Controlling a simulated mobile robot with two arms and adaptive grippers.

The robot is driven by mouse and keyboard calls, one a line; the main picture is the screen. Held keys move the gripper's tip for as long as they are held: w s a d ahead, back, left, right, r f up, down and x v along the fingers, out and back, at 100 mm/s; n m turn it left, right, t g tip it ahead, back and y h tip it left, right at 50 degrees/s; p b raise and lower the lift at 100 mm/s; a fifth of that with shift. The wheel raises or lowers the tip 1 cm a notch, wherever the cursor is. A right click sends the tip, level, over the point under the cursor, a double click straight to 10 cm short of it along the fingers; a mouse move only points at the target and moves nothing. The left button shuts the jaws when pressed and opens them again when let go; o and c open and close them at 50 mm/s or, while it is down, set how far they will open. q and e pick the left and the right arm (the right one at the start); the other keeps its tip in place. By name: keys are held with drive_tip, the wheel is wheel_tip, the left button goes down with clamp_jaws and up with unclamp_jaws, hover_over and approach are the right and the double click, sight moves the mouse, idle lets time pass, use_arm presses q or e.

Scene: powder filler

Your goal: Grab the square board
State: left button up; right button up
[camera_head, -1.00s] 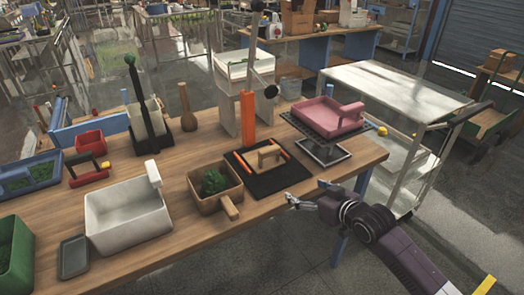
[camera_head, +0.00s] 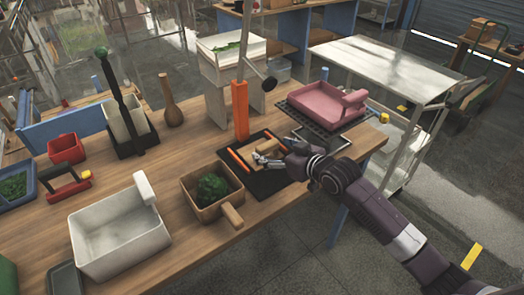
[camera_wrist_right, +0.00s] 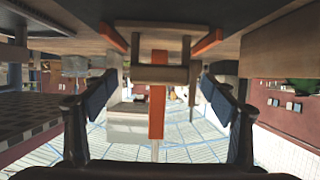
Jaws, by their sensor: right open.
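A black square base (camera_head: 266,188) lies near the table's front edge, with orange strips along its sides. On it is a small light-wood piece with a raised handle, which looks like the square board (camera_head: 262,144). My right gripper (camera_head: 262,158) is open and reaches in from the right, low over the base, partly covering the wood piece. In the right wrist view the wooden handle bar (camera_wrist_right: 160,74) runs across between the two spread fingers (camera_wrist_right: 158,95), ahead of them. I cannot tell whether the fingers touch it. My left gripper is not in view.
An orange post (camera_head: 240,110) stands just behind the base. A brown box with greens (camera_head: 197,190) is to its left, and a pink tray (camera_head: 322,110) on a dark grate is to its right. A white bin (camera_head: 120,235) stands farther left.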

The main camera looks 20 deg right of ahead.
drive_tip(key=x, duration=0.3)
drive_tip(key=shift+w+a+f+p, duration=0.15)
drive_tip(key=shift+w+f+p, duration=0.05)
drive_tip(key=shift+w+p, duration=0.2)
drive_tip(key=shift+w+a+f, duration=0.1)
drive_tip(key=shift+w+f, duration=0.1)
drive_tip(key=shift+w, duration=0.05)
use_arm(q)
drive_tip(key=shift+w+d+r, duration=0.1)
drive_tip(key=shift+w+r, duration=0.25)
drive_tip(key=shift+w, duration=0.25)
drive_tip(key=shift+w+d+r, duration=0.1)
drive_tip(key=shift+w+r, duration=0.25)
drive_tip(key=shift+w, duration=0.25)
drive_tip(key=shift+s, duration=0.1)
use_arm(e)
drive_tip(key=shift+c, duration=0.4)
drive_tip(key=c, duration=0.5)
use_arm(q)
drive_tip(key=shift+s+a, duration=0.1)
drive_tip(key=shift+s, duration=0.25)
use_arm(e)
drive_tip(key=c, duration=0.7)
drive_tip(key=shift+r, duration=0.1)
